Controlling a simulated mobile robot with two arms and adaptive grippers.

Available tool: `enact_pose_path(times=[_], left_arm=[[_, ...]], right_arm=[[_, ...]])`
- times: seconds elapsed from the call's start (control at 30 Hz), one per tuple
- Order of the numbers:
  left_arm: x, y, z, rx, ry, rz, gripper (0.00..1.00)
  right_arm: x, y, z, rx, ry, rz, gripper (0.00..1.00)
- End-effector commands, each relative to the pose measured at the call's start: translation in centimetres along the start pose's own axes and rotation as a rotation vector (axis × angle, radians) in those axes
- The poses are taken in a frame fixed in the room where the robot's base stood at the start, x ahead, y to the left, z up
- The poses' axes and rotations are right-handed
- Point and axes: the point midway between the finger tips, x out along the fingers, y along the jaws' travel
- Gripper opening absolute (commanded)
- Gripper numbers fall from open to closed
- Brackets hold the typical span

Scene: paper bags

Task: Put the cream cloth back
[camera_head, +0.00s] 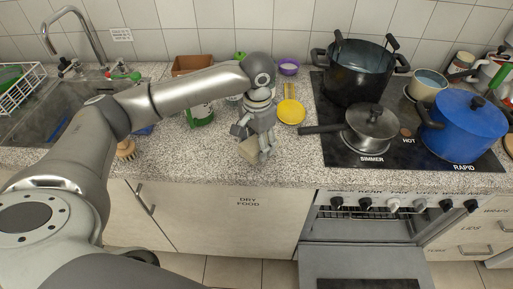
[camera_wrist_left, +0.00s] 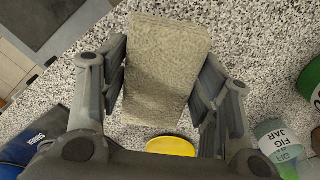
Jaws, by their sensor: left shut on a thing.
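The cream cloth (camera_head: 249,151) looks like a thick folded pad. My left gripper (camera_head: 257,151) is shut on it, over the speckled counter near its front edge. In the left wrist view the cloth (camera_wrist_left: 168,60) sits between the two fingers of my left gripper (camera_wrist_left: 165,80), with its long side pointing away from the palm. I cannot tell whether the cloth touches the counter. My right gripper is not in view.
A yellow dish (camera_head: 291,112) and a green can (camera_head: 199,116) stand close by. The sink (camera_head: 60,105) and a brush (camera_head: 126,150) are left. The hob holds a saucepan (camera_head: 371,127), a black pot (camera_head: 357,72) and a blue pot (camera_head: 463,128). The oven door (camera_head: 362,265) hangs open.

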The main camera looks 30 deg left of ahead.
Motion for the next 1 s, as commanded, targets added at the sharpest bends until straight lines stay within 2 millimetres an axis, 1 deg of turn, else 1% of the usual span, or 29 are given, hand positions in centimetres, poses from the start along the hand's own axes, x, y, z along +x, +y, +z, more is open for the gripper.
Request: enact_pose_path(times=[0.17,0.23,0.4,0.5,0.8,0.83,0.97,1.0], left_arm=[[1.1,-0.7,-0.5,-0.001,-0.002,0.001,0.38],[1.9,-1.1,-0.7,-0.001,-0.004,0.000,0.38],[4.2,-1.0,-0.6,0.001,-0.002,0.000,0.38],[4.6,-1.0,-0.6,0.001,0.000,0.000,0.38],[4.8,-0.9,-0.6,0.001,0.000,0.000,0.38],[4.8,-0.9,-0.6,0.001,0.001,0.000,0.60],[4.8,-0.9,-0.6,0.001,0.001,0.000,0.77],[4.8,-0.9,-0.6,0.001,0.001,0.000,0.79]], right_arm=[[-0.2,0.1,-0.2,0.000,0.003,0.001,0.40],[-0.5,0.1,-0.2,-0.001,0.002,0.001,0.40],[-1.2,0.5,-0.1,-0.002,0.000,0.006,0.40],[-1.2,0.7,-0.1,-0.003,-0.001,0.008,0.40],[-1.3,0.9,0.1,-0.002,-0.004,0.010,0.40],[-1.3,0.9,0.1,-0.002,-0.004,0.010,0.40],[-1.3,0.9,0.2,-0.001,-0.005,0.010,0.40],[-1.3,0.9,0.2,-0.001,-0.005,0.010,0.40]])
